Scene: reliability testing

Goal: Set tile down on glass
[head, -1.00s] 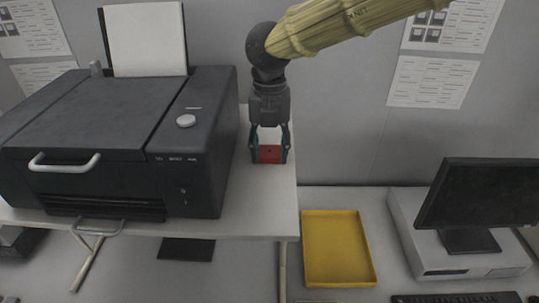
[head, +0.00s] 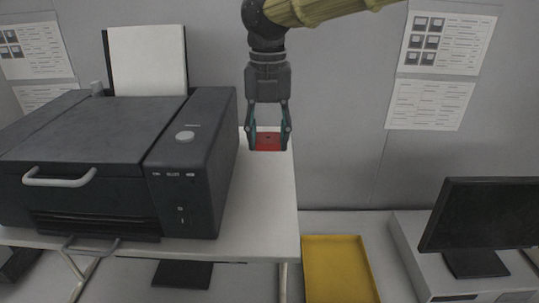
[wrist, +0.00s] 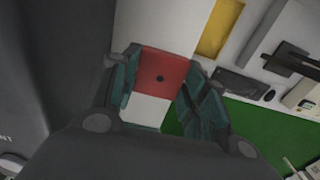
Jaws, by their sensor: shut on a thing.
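The red tile (head: 268,141) is held between the fingers of my gripper (head: 268,133), above the white table at the printer's right side. In the wrist view the tile (wrist: 160,76) is a red plate with a dark dot in its middle, between the teal fingers (wrist: 158,92). A white area shows just below it; I cannot tell whether it is part of the tile or the table. No glass is clearly seen. The dark printer (head: 105,165) has its flat lid (head: 85,130) down, with a handle at the front.
The white table (head: 265,220) has free room right of the printer. A yellow tray (head: 340,270) lies lower down to the right. A monitor (head: 485,225) stands on a white box (head: 415,255) at the far right. Paper stands upright behind the printer (head: 148,60).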

